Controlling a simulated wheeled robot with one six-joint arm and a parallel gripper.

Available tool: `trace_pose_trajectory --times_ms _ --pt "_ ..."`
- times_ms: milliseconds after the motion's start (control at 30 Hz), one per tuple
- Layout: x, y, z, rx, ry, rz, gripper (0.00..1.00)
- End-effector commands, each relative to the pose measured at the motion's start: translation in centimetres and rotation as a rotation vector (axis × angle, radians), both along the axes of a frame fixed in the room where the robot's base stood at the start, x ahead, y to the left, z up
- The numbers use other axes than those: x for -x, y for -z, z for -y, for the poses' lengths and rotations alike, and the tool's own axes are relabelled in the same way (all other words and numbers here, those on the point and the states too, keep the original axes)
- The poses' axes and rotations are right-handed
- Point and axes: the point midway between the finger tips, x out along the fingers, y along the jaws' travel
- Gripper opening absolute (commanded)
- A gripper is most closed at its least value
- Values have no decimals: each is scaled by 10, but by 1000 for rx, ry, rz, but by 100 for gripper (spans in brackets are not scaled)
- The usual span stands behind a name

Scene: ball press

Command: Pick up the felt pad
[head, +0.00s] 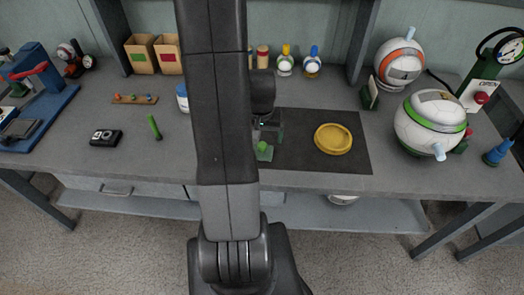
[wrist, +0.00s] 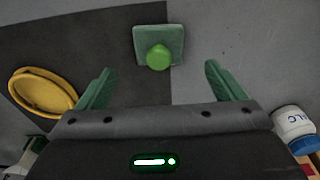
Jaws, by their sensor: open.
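The felt pad appears to be the small green square with a round bright green knob on top. It lies on the workbench at the edge of the dark mat in the head view (head: 264,152), and near the top middle of the wrist view (wrist: 175,35). My gripper (wrist: 158,72) is open and empty, with its two green fingers spread. In the head view my gripper (head: 268,124) hangs close to the pad, partly hidden by my arm. I cannot tell its exact height.
A yellow round dish (head: 333,139) sits on the dark mat (head: 294,159) beside the pad. A white jar with a blue lid (head: 183,97) and a green marker (head: 154,127) lie to the left. A white-and-green ball device (head: 430,122) stands at the right.

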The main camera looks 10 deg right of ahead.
Motion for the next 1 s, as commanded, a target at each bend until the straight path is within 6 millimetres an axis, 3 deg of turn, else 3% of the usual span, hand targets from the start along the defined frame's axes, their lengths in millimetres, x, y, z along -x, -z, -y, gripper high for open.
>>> trace_pose_trajectory --times_ms 267,633,1000 --pt "-1 12 1 -1 0 -2 90" --pt "-5 51 3 0 0 -1 90" --pt "-6 57 3 0 0 1 90"
